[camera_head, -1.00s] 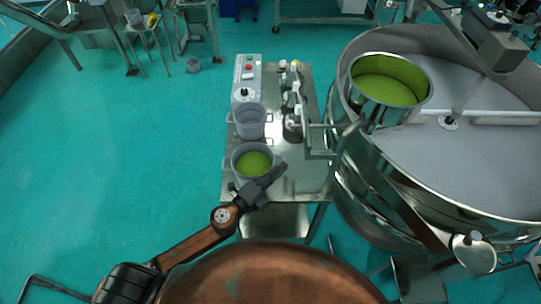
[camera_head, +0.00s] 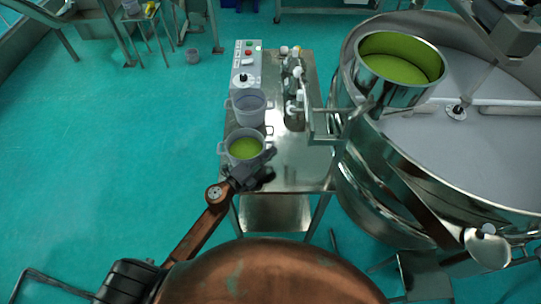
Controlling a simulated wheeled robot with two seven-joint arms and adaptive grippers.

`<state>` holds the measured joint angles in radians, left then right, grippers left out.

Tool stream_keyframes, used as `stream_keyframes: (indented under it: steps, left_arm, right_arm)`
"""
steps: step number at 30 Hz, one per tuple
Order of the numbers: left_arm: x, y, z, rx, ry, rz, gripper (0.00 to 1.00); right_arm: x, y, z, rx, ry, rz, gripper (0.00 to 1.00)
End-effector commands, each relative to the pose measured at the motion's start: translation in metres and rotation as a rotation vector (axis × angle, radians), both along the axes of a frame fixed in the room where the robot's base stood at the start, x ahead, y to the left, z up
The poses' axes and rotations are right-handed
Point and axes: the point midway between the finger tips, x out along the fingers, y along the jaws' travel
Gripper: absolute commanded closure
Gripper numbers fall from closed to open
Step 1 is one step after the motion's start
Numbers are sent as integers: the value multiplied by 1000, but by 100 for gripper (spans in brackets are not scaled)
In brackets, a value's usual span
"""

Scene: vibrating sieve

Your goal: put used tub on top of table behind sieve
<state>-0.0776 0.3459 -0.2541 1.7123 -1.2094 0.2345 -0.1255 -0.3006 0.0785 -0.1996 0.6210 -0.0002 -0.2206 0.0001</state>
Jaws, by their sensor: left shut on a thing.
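A grey tub with green contents (camera_head: 245,148) is at the left front of the steel table (camera_head: 295,165). My left gripper (camera_head: 262,166) is shut on the near right side of this tub. I cannot tell whether the tub touches the tabletop. A second grey tub (camera_head: 249,107) stands upright just behind it and looks empty. The large round steel sieve (camera_head: 395,190) stands right of the table, with a green-filled metal hopper (camera_head: 400,65) above it. My right gripper is not in view.
A control box (camera_head: 246,68) with buttons stands at the table's back left. Several bottles (camera_head: 295,70) stand in a tray beside it, near a metal bracket by the sieve. The tabletop's front right is bare. Open floor lies to the left.

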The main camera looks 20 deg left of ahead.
Motion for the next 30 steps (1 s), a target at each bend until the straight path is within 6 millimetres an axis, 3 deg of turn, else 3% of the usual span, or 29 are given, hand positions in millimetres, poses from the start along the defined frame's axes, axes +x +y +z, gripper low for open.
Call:
stream_keyframes:
  steps: [10,11,18,27,30]
  left_arm:
    - [0,0,0,2,-5,0,100]
    - [0,0,-2,1,0,0,90]
    - [0,0,-1,1,0,0,74]
    - [0,0,0,2,-1,0,74]
    - [-9,5,-2,1,0,1,74]
  right_arm:
    - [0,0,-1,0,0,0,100]
    - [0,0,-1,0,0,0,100]
    - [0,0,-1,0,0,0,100]
    - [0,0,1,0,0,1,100]
    - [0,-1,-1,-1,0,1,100]
